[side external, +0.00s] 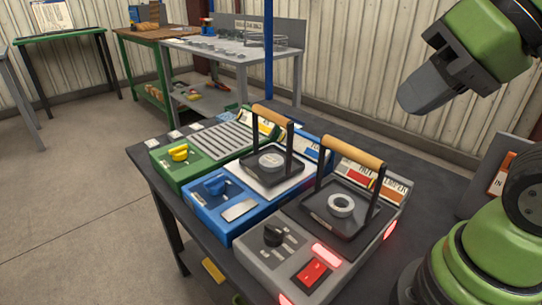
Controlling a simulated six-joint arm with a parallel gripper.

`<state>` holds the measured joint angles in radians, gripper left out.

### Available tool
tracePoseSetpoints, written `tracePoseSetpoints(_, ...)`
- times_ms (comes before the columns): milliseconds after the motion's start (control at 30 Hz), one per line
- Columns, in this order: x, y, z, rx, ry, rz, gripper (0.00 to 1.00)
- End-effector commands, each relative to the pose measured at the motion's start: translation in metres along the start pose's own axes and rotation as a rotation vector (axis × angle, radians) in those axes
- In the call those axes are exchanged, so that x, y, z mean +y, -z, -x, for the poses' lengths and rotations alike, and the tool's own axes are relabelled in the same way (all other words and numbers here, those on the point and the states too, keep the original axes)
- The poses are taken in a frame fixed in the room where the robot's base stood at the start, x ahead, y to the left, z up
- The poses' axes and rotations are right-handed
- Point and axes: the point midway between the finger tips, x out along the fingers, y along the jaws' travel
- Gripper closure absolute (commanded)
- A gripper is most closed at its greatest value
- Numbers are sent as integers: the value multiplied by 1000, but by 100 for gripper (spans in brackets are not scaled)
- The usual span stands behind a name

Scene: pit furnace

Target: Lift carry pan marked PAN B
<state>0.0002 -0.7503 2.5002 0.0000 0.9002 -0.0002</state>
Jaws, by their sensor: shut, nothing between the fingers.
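Two dark carry pans with wooden-topped upright handles show in the side external view. One pan (255,166) sits on the blue unit and holds a grey ring-shaped part (271,161). The other pan (326,220) sits on the grey unit, nearer the camera, and holds a pale ring (341,206). I cannot read a PAN B marking on either. My gripper (412,100) is at the upper right, shut and empty, well above and to the right of both pans, touching neither.
The green unit (168,176) with a slotted top stands beyond the blue unit (208,222). The grey unit (268,262) has a red switch (313,272) and glowing red lights. Small signs (370,180) stand behind the pans.

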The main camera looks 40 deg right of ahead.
Motion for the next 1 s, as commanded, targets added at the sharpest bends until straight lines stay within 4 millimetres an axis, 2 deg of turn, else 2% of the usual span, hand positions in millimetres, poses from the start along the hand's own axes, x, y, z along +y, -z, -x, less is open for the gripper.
tracePoseSetpoints(133, 0, 0, 0, 0, 0, 0, 100)
tracePoseSetpoints(367, 0, 0, 0, 0, 0, 0, 47)
tracePoseSetpoints(633, 0, 1, 0, -1, -1, 1, 47)
tracePoseSetpoints(733, -2, 9, -2, -9, -15, 13, 47)
tracePoseSetpoints(867, -7, 40, -10, -33, -67, 59, 47)
tracePoseSetpoints(1000, -14, 86, -34, -70, -149, 135, 47)
